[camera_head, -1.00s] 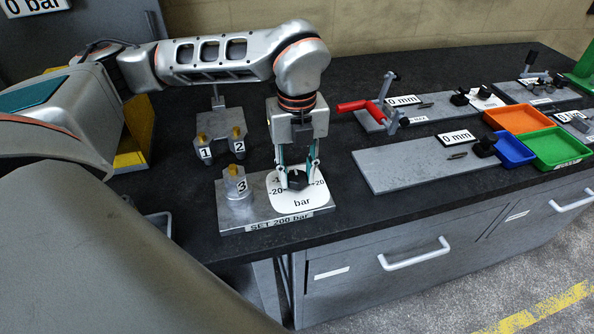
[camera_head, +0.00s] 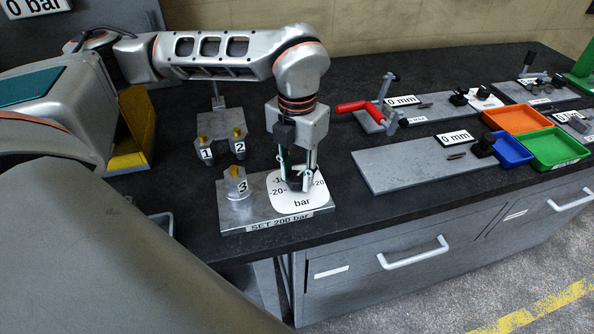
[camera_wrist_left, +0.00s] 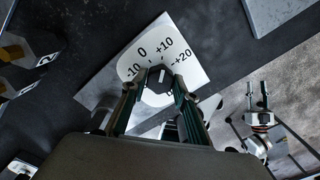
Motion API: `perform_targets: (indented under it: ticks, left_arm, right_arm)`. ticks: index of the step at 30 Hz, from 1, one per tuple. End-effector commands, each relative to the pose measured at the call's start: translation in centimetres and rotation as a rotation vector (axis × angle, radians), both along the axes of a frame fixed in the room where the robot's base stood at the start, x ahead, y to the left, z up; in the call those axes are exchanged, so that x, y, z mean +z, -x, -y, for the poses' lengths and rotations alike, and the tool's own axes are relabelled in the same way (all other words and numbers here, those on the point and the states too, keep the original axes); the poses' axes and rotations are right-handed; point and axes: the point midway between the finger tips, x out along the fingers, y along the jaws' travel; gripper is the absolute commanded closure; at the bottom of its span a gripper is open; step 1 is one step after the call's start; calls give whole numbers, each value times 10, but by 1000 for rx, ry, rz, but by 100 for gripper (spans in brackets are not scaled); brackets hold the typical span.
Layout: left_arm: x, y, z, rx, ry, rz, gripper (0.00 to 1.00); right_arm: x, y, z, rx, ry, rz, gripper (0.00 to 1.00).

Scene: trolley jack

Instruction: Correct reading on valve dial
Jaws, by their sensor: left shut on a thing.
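The valve dial (camera_head: 298,205) is a white plate marked "bar" with -20, -10 and +20 readable, on a grey block labelled "SET 200 bar" (camera_head: 280,224). In the left wrist view the dial plate (camera_wrist_left: 187,58) shows -10, 0, +10 and +20. A dark faceted knob (camera_wrist_left: 157,88) stands at its middle. My left gripper (camera_head: 298,181) points down over the dial and is shut on the knob, one finger on each side. The fingers partly hide the knob and the scale in the head view. My right gripper is not in view.
Plug 3 (camera_head: 236,184) stands left of the dial on the same block. Plugs 1 (camera_head: 205,148) and 2 (camera_head: 238,143) are behind it. A red-handled clamp (camera_head: 365,105) and orange (camera_head: 515,119), blue (camera_head: 513,149) and green (camera_head: 558,148) trays lie right. The bench front edge is close.

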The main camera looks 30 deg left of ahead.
Motion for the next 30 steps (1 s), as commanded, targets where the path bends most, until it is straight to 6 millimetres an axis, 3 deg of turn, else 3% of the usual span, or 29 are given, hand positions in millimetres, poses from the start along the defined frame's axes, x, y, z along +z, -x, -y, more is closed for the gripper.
perform_targets:
  ticks: [15, 30]
  left_arm:
    - [2, -1, 0, -465, 0, 4, 92]
    - [2, -1, 0, -695, 1, 5, 92]
  right_arm:
    - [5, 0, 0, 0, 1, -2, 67]
    - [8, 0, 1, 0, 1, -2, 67]
